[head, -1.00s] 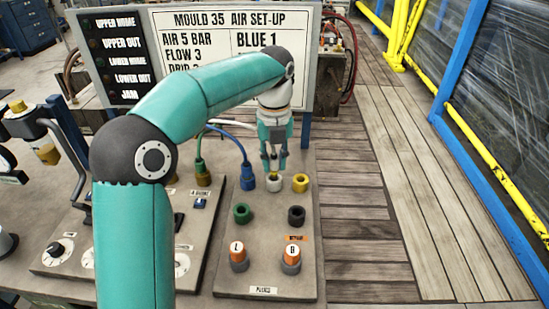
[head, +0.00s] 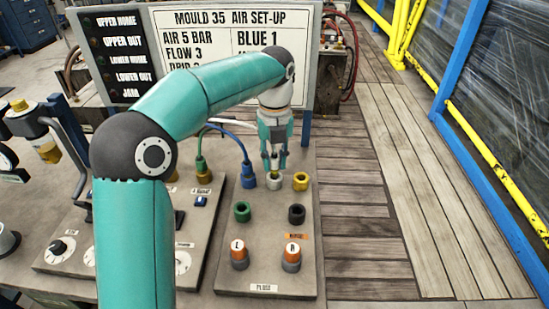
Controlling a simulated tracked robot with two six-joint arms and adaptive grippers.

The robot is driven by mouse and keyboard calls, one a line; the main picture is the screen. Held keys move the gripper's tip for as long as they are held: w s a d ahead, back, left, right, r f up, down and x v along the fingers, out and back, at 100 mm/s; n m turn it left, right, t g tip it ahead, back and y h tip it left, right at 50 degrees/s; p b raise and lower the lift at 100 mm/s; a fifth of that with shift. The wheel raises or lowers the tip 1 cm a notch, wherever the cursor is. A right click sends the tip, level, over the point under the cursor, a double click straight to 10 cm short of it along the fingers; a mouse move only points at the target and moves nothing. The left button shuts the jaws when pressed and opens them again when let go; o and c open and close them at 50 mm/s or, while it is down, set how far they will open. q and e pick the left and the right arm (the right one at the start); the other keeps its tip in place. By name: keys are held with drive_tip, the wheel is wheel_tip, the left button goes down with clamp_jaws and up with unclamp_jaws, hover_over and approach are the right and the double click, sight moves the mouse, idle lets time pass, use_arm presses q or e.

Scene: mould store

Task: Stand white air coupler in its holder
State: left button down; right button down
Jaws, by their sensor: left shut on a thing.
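My left gripper (head: 273,163) points down over the back part of the right-hand grey board (head: 265,234). It is shut on the white air coupler, which is small and largely hidden by the fingers. Directly below the fingertips is a white ring-shaped piece (head: 274,182) at the board, between a blue hose coupler and a yellow ring. I cannot tell whether this white piece is the coupler's lower end or its holder, nor whether the coupler is seated. My right gripper is not in view.
A blue coupler (head: 247,180) with its hose stands close left, and a yellow ring (head: 301,181) close right. Green (head: 242,211) and black (head: 296,214) rings and two orange-and-white knobs lie nearer. A sign (head: 235,50) stands behind. A plank floor lies right.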

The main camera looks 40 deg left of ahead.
sight(275, 154)
use_arm(q)
drive_tip(key=shift+f, duration=1.05)
idle(0.7)
drive_tip(key=c, duration=0.9)
unclamp_jaws()
drive_tip(key=shift+o, duration=0.5)
drive_tip(key=o, duration=0.3)
drive_tip(key=shift+r, duration=0.15)
wheel_tip(275, 154, up, 7)
drive_tip(key=p, duration=0.7)
drive_tip(key=shift+r+p, duration=0.15)
drive_tip(key=shift+p, duration=0.15)
